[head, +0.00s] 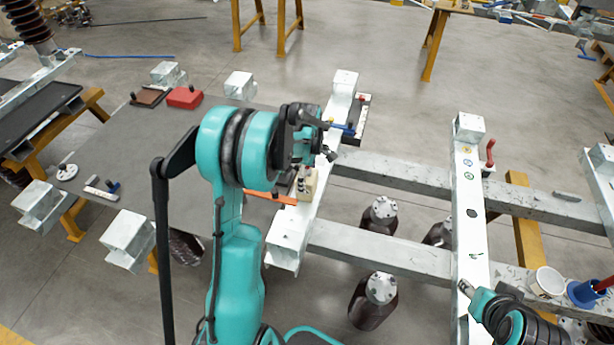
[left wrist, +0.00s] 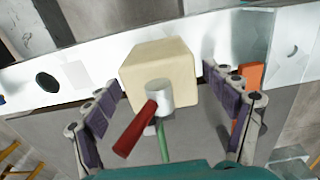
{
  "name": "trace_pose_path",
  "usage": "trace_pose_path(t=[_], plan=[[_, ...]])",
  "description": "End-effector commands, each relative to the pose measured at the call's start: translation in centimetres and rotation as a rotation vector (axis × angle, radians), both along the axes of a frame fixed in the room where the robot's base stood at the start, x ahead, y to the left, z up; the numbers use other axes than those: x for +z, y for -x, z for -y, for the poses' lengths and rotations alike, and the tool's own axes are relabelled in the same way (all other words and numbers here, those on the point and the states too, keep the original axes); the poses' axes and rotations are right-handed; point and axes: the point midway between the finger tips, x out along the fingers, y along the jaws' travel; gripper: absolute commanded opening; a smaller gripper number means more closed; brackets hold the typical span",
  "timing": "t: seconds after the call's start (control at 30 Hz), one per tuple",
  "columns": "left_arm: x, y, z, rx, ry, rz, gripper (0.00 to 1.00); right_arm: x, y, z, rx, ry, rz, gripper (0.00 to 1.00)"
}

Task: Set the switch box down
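The switch box (head: 307,184) is a small cream block on the white beam (head: 287,240). In the left wrist view the box (left wrist: 158,70) shows close up, with a grey round stub and a red lever on its near face. My left gripper (head: 303,166) is at the box, with one finger on each side of it. The fingers stand apart, and a narrow gap seems to show between each finger and the box. The underside of the box is hidden. My right arm (head: 505,318) shows at the lower right; its fingers are not clear.
An orange strip (head: 270,196) lies beside the box at the beam. A dark tray with a blue-handled tool (head: 342,128) is behind. A grey table with a red box (head: 185,97) is at the left. Dark insulators (head: 380,290) stand below grey rails. A white cup (head: 546,283) is at the right.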

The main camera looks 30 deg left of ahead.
Motion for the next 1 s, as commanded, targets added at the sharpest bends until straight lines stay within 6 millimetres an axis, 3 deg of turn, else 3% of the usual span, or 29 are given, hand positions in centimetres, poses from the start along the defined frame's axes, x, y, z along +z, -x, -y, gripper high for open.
trace_pose_path(t=[0.33,0.7,1.0], plan=[[0.9,0.0,0.0,0.000,0.000,0.000,0.85,0.6,0.0,0.0,0.000,0.000,0.000,0.40],[8.7,0.0,0.0,0.000,0.000,0.000,0.85,3.1,0.0,0.0,0.000,0.000,0.000,0.40],[12.3,0.1,0.1,-0.008,-0.001,0.003,0.85,4.0,0.0,0.0,0.000,0.000,0.000,0.40]])
